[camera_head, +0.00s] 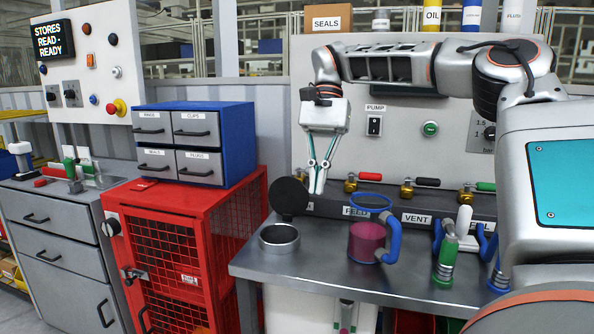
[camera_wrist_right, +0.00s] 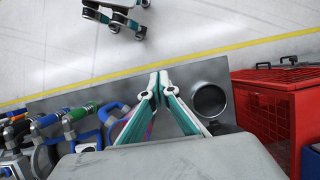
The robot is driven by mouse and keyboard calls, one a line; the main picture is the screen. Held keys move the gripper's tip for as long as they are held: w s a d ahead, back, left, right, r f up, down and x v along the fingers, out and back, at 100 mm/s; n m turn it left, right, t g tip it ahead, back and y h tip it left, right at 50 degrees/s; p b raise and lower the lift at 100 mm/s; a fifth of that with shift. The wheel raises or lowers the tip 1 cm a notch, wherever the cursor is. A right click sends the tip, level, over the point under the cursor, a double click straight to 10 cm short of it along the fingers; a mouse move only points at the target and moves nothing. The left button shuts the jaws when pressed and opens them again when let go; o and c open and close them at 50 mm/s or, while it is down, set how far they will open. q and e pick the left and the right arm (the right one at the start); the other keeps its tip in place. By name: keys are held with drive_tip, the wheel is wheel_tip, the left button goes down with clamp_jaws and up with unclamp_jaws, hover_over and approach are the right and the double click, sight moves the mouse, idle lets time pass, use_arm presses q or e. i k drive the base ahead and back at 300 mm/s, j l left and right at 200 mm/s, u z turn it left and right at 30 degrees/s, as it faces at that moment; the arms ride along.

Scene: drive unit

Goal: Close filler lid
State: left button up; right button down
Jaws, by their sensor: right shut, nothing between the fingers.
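The filler lid (camera_head: 289,196) is a dark round disc. It stands raised at the back of the open metal filler neck (camera_head: 279,238) on the bench. The neck's open mouth also shows in the right wrist view (camera_wrist_right: 209,100); I cannot make out the lid clearly there. My right gripper (camera_head: 317,190) points down, shut and empty, just right of the raised lid in the head view. Its closed fingers also show in the right wrist view (camera_wrist_right: 158,82), beside the neck. A white and teal part at the top there looks like my left gripper (camera_wrist_right: 117,16); its jaws are unclear.
A jug of pink liquid with a blue handle (camera_head: 367,242) stands right of the neck. Several valves (camera_head: 407,188) line the panel behind. A green-collared nozzle (camera_head: 446,262) stands farther right. A red mesh cabinet (camera_head: 190,250) stands left of the bench (camera_head: 320,276).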

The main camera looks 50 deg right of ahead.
sight(288, 196)
drive_tip(key=i+l, duration=0.4)
drive_tip(key=l, duration=0.15)
drive_tip(key=i+l, duration=0.4)
drive_tip(key=l, duration=0.15)
